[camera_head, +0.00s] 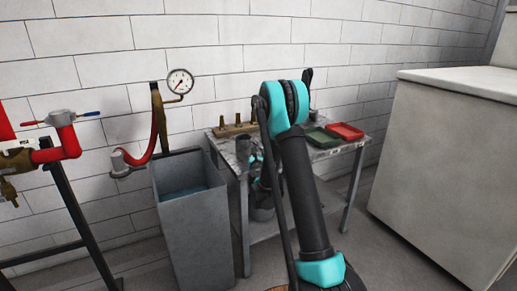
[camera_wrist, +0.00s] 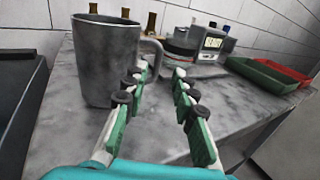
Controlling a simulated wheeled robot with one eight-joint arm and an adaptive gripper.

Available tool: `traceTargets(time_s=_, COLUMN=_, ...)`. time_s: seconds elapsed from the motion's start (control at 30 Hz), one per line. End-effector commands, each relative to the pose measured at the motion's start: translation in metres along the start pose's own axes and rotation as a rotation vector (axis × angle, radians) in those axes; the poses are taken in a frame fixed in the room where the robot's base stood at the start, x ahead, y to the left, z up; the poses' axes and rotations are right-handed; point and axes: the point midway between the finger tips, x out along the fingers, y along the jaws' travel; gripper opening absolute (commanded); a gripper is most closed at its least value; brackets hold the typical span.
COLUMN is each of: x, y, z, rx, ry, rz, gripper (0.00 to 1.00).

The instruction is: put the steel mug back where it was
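The steel mug (camera_wrist: 105,65) stands upright on the grey table (camera_wrist: 225,118) at the left in the wrist view, its handle towards the right. In the head view, the mug (camera_head: 243,147) shows small near the table's left end. My gripper (camera_wrist: 161,72) is open, its two green-padded fingers apart. The left finger is in front of the mug's right side and hides the lower handle. The handle's outer curve shows near the fingertips; I cannot tell if they touch it. In the head view my arm hides most of the gripper.
A device with a display (camera_wrist: 213,42) stands behind the fingers. Green (camera_wrist: 262,75) and red (camera_wrist: 285,72) trays lie at the right. Several brown bottle-like necks (camera_wrist: 151,22) stand behind the mug. A grey open tank (camera_head: 188,215) stands left of the table. The table's front right is clear.

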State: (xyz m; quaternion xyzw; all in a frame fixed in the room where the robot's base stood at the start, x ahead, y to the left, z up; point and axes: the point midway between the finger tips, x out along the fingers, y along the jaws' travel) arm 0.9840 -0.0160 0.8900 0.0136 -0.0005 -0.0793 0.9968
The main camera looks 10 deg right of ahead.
Motion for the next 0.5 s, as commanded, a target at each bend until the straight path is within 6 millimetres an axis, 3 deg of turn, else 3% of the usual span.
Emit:
traceTargets(time_s=0.2, x=-0.036, y=0.0, z=0.0, rx=0.0, ry=0.0, rz=0.0, gripper=0.27)
traceTargets(time_s=0.37, x=-0.048, y=-0.001, z=0.001, rx=0.005, ry=0.001, rz=-0.002, gripper=0.27)
traceTargets(time_s=0.5, x=-0.058, y=-0.015, z=0.011, rx=0.113, ry=0.016, rz=-0.041, gripper=0.27)
